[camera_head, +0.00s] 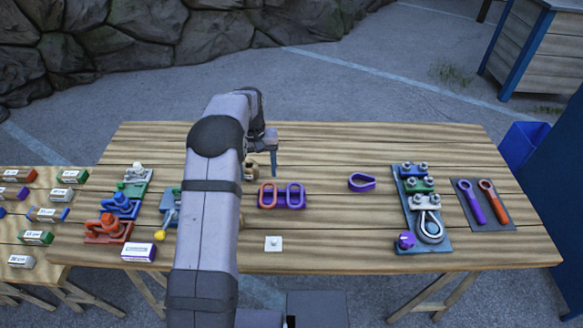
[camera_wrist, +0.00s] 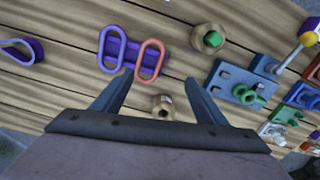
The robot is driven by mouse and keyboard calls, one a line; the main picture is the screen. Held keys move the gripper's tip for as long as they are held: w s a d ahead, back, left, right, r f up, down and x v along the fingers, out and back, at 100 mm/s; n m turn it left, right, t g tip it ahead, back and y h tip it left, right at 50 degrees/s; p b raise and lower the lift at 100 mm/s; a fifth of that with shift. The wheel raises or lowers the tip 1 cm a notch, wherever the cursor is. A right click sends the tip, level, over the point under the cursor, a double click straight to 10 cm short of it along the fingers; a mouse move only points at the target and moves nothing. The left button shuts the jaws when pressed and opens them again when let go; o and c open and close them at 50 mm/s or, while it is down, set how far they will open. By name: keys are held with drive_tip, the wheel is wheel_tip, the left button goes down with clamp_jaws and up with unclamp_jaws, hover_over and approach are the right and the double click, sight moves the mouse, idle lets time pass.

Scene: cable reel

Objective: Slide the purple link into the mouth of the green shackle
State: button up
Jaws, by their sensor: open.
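The purple link (camera_wrist: 112,47) is an oval ring beside an orange link (camera_wrist: 150,58) on a purple holder. In the head view the purple link (camera_head: 294,195) stands right of the orange one. My gripper (camera_wrist: 158,78) is open and empty, its fingertips above the table just beyond the holder. The head view shows my gripper (camera_head: 273,165) side-on. A small green fitting on a blue plate, seemingly the green shackle (camera_wrist: 246,95), lies right of my fingers in the wrist view. Its mouth is too small to make out.
Blue (camera_head: 121,205) and red (camera_head: 108,230) fittings stand at the table's left. A wooden block with a green nut (camera_wrist: 213,40) and a yellow-tipped handle (camera_wrist: 309,39) lie near the blue plate. A small wooden piece (camera_wrist: 163,106) is between my fingers' lines. A purple thimble (camera_head: 361,181) lies right.

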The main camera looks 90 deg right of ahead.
drive_tip(key=s+f+m, duration=0.1)
drive_tip(key=s+m, duration=0.1)
drive_tip(key=s, duration=0.9)
drive_tip(key=shift+s+d+f, duration=0.25)
drive_tip(key=shift+d, duration=0.15)
drive_tip(key=shift+f, duration=0.1)
drive_tip(key=shift+f+b, duration=2.6)
drive_tip(key=shift+f, duration=1.75)
drive_tip(key=shift+c, duration=0.2)
drive_tip(key=c, duration=1.4)
drive_tip(key=shift+o, duration=0.2)
wheel_tip(320, 180, up, 7)
drive_tip(key=p, duration=0.4)
drive_tip(key=shift+w, duration=0.1)
